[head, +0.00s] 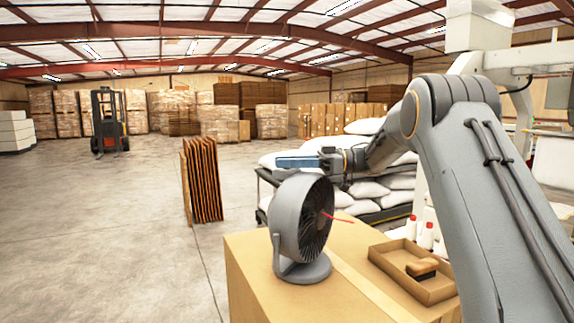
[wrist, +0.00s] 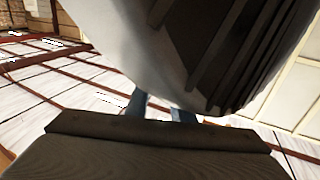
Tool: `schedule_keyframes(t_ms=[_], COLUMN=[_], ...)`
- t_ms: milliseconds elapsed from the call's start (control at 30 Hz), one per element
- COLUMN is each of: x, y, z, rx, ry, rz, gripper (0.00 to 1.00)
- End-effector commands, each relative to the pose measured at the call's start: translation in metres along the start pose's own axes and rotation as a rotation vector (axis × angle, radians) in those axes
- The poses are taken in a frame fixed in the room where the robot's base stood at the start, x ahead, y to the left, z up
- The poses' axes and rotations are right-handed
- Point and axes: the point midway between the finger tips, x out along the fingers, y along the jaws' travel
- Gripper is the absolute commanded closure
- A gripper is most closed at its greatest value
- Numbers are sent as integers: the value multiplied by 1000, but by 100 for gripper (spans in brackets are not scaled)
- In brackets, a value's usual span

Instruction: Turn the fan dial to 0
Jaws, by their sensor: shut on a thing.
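The grey round fan (head: 287,220) stands on its base on a large cardboard box (head: 300,302), its dark grille facing right. My gripper (head: 298,162) reaches in from the right, and its blue fingers show just above the fan's upper rim in the head view. In the wrist view the fan's grey housing and dark slats (wrist: 225,50) fill the top. The blue fingers (wrist: 160,112) show below it, partly covered by the housing and apart from each other. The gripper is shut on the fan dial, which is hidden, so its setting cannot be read.
White sacks (head: 368,190) lie on a dark rack behind. Folded cardboard sheets (head: 202,180) stand left. Floor at left is clear.

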Motion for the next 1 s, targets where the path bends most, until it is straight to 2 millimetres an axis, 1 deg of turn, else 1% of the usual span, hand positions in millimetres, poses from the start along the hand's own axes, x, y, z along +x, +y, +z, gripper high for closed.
schedule_keyframes(t_ms=[300, 333, 400, 433, 667, 767, 867, 1000], x=[0, 0, 0, 0, 0, -4, -15, -39], y=[0, 0, 0, 0, 0, 0, 1, 2], z=[-2, -2, -2, -2, -1, 0, 1, 2], rx=[-3, -3, -3, -2, -1, -2, -2, -4], ry=[2, 2, 2, 1, 1, 1, 2, 1], rz=[0, 0, 0, 0, 0, 1, 2, 3], gripper=[100, 74, 62, 60, 60, 60, 60, 60])
